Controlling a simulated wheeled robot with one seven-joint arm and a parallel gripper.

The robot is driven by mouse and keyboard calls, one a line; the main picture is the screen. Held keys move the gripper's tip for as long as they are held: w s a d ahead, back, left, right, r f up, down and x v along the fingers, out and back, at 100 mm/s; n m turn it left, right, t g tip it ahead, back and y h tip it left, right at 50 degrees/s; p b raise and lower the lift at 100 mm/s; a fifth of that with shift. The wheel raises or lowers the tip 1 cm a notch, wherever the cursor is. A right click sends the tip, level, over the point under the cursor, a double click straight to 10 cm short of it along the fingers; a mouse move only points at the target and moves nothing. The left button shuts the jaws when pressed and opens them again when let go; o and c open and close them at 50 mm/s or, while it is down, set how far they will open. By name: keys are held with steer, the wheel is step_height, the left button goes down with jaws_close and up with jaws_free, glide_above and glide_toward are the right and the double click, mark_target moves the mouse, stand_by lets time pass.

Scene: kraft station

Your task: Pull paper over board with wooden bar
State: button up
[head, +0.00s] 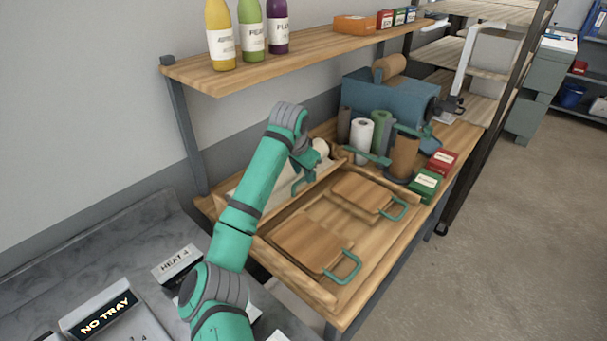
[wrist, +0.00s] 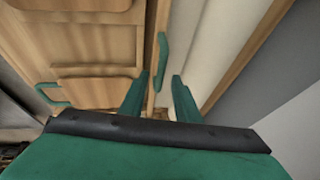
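In the wrist view a narrow wooden bar (wrist: 151,45) runs lengthwise with a green handle (wrist: 161,58) on it. White paper (wrist: 193,50) lies along its right side. My gripper (wrist: 160,78) is open, with one finger on each side of the handle's line; the handle shows between and beyond the fingertips, and contact cannot be told. In the head view my gripper (head: 303,180) is over the bar and paper at the back of the wooden station, partly hiding them. Two wooden boards (head: 312,240) (head: 362,192) with green handles lie in front of the bar.
Paper rolls (head: 361,138) and a blue machine (head: 390,105) stand at the right back. Green and red boxes (head: 424,185) sit at the bench's right end. A shelf (head: 300,58) with bottles hangs above the station. A grey counter (head: 110,245) is at left.

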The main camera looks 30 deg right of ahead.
steer(key=shift+x, duration=0.75)
steer(key=shift+a, duration=0.2)
steer(key=shift+c, duration=1)
jaws_close()
steer(key=shift+r, duration=0.1)
